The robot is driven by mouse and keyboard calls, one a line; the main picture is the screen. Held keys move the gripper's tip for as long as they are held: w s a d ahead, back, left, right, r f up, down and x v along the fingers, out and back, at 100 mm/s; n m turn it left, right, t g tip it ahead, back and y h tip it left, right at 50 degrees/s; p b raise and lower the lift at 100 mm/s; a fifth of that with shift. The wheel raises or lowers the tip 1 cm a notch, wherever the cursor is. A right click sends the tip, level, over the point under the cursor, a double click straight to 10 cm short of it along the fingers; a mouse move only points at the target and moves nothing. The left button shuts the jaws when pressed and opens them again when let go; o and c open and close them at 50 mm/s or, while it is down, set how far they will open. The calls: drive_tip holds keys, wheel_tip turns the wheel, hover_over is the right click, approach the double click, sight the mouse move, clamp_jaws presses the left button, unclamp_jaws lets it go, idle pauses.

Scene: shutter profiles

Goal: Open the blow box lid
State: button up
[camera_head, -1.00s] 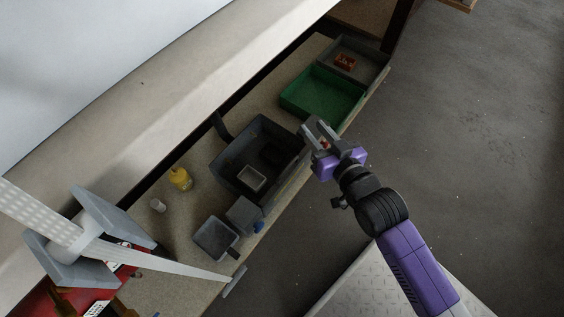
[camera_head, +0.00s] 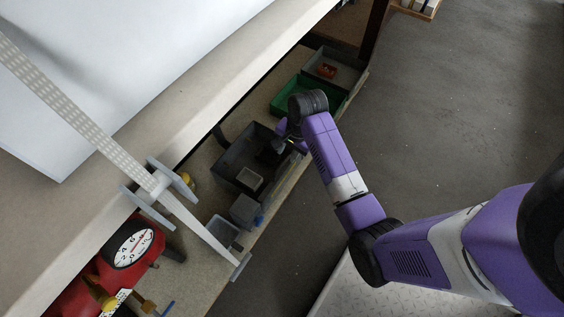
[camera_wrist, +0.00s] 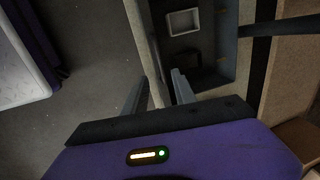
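A large dark grey box (camera_head: 228,160) lies on the bench shelf in the head view, its top open. A small light grey tray (camera_head: 249,179) and a darker square piece sit inside it. I cannot tell whether this is the blow box; no lid is clearly recognisable. My gripper (camera_wrist: 158,88) points down at the box's near wall (camera_wrist: 151,50). Its fingers are apart and empty, one on each side of the wall in the wrist view; contact cannot be told. In the head view my arm partly hides the gripper. The small tray also shows in the wrist view (camera_wrist: 183,22).
A green bin (camera_head: 288,98) and a grey bin (camera_head: 345,72) stand farther along the shelf. A grey block (camera_head: 245,210) and an open grey tray (camera_head: 222,232) stand nearer. A red gauge device (camera_head: 130,246) is at lower left.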

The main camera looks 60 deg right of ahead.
sight(283, 164)
drive_tip(key=f+b, duration=0.1)
drive_tip(key=f, duration=0.1)
drive_tip(key=w+f+b, duration=0.1)
drive_tip(key=f, duration=0.1)
drive_tip(key=f+b, duration=0.1)
drive_tip(key=f, duration=0.2)
drive_tip(key=shift+w+f, duration=0.1)
drive_tip(key=shift+w, duration=0.15)
clamp_jaws()
drive_tip(key=shift+s, duration=0.1)
idle(1.0)
